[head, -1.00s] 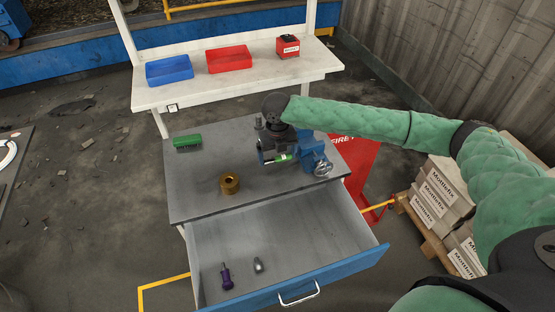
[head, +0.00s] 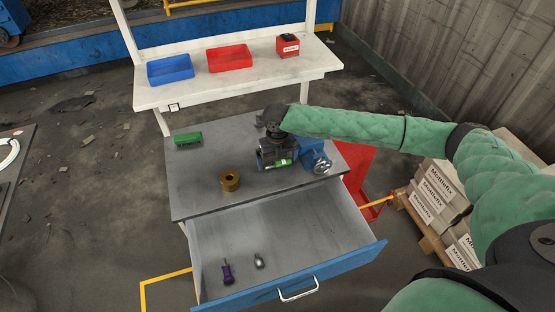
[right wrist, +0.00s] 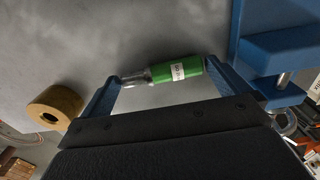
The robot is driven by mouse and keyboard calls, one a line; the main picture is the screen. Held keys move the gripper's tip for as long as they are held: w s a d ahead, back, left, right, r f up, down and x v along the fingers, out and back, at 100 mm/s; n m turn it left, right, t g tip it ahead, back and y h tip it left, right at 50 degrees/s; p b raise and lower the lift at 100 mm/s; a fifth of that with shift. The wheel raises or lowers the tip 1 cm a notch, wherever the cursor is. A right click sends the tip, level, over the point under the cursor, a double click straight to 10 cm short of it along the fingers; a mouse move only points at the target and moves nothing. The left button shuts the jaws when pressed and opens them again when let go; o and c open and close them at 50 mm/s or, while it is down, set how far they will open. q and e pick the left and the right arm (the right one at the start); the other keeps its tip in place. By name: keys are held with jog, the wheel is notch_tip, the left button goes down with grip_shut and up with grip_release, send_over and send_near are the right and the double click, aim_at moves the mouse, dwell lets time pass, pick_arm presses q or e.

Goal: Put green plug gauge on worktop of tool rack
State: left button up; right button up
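The green plug gauge (head: 281,163) is a green cylinder with a white label and a clear or metallic end. It is over the right part of the grey worktop (head: 205,180), left of the blue vise. My right gripper (head: 278,162) reaches down from above. Whether the gauge touches the worktop is not clear. My left gripper is out of view.
A blue vise (head: 316,157) stands close right of the gripper. A brass ring (head: 230,181) and a green brush (head: 187,139) are on the worktop. The open drawer (head: 310,235) holds a purple-handled tool (head: 228,273) and a small metal piece (head: 259,261). Bins stand on the upper shelf.

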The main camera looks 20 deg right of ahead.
aim_at(278, 162)
jog(key=shift+r, duration=0.45)
notch_tip(278, 162, up, 6)
jog(key=b, duration=0.2)
jog(key=shift+b, duration=0.4)
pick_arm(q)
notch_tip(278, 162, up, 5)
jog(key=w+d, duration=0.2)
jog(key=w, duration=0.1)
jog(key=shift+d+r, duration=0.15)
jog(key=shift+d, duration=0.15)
pick_arm(e)
jog(key=shift+r, duration=0.5)
